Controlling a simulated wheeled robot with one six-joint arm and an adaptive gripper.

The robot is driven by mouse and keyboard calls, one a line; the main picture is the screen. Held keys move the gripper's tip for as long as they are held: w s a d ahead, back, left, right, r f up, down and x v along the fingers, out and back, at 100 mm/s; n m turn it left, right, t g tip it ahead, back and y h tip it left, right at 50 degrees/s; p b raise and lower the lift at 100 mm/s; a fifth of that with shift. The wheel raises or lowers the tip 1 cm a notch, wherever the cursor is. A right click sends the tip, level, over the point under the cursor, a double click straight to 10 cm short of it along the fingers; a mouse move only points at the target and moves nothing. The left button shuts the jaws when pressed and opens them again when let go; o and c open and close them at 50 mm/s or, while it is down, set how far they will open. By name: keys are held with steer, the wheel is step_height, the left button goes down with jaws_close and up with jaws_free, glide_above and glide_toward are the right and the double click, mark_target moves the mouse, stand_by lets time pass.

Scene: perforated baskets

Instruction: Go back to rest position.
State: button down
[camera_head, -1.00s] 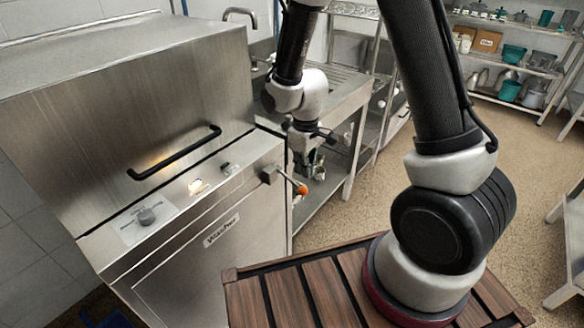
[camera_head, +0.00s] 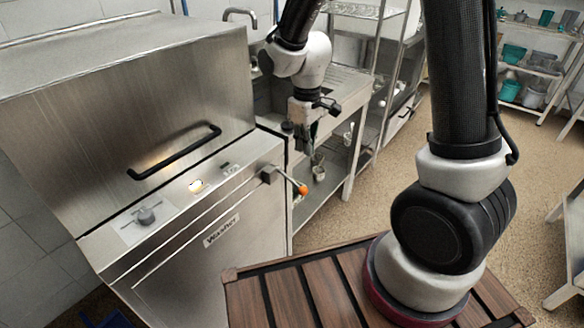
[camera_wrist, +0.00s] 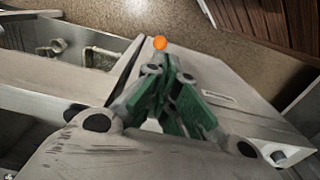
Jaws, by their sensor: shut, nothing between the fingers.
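My gripper (camera_head: 308,148) hangs from my wrist beside the washer's right side in the head view, in front of the sink table. In the wrist view its green fingers (camera_wrist: 167,68) are closed together with nothing between them. The washer (camera_head: 200,240) is a steel cabinet with its hood down. An orange-tipped lever (camera_head: 303,190) sticks out at its right front corner, below my gripper. The orange tip (camera_wrist: 160,43) shows just beyond my fingertips in the wrist view, but I cannot tell the gap in depth.
A steel sink table (camera_head: 345,88) with a lower shelf stands behind my gripper. A black hood handle (camera_head: 175,152) is at the left. Storage shelves (camera_head: 530,70) with teal and grey containers stand at the back right. The brown floor (camera_head: 400,185) between is clear.

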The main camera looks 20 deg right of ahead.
steer(key=shift+s, duration=0.1)
steer(key=s+d+r+m+t, duration=0.2)
steer(key=s+d+r+m, duration=0.1)
steer(key=s+d+r, duration=0.4)
steer(key=s+d+r+m+t, duration=0.2)
steer(key=s+d+r+m, duration=0.2)
steer(key=s+d+r, duration=0.3)
steer(key=s+r, duration=0.4)
steer(key=r, duration=0.2)
steer(key=shift+s+d+r, duration=0.3)
steer(key=shift+d+r, duration=0.05)
